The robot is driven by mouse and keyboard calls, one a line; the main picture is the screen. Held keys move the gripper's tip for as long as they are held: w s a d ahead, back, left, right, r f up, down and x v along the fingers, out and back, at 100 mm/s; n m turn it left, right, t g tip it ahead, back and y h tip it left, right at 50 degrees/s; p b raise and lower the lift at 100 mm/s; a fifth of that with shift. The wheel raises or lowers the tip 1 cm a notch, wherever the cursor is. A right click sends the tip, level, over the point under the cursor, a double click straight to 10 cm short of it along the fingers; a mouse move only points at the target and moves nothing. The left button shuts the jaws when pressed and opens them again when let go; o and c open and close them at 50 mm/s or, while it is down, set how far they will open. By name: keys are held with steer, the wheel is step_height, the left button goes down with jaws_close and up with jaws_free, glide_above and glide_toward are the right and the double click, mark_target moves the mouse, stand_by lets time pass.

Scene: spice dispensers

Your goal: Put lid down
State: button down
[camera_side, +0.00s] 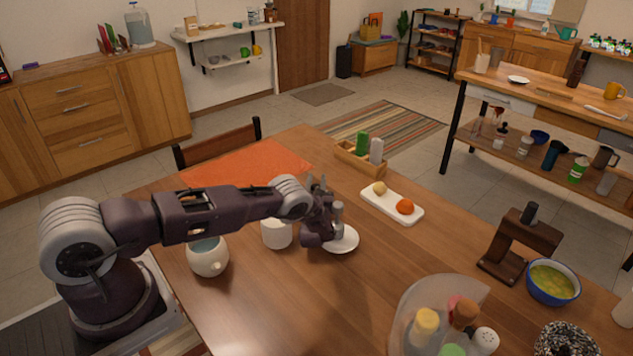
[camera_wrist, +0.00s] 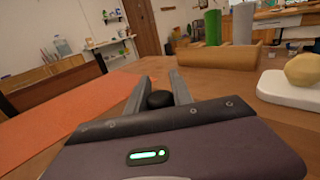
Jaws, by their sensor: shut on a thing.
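My gripper (camera_side: 319,190) reaches over the table, left of the white oblong dish. In the wrist view my gripper (camera_wrist: 160,77) has its two grey fingers on either side of a small black rounded piece (camera_wrist: 160,99), which looks like the lid's knob. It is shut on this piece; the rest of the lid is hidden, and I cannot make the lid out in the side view. A round white plate (camera_side: 345,241) lies on the table just below and right of the gripper. A white jar (camera_side: 277,234) stands left of the gripper.
A round white pot (camera_side: 208,259) stands near my arm. The white dish (camera_side: 384,205) holds a potato-like piece and an orange fruit. A wooden tray (camera_side: 350,161) holds green and grey dispensers. An orange mat (camera_side: 250,168) covers the far-left table.

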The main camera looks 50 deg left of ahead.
steer(key=shift+f, duration=0.6)
steer(key=c, duration=1.1)
jaws_free()
steer(key=s+d, duration=0.2)
steer(key=s+d+r, duration=0.1)
steer(key=shift+s+d+r, duration=0.2)
steer(key=shift+s+d, duration=0.15)
steer(key=shift+d, duration=0.05)
steer(key=r, duration=0.7)
steer(key=shift+a, duration=0.2)
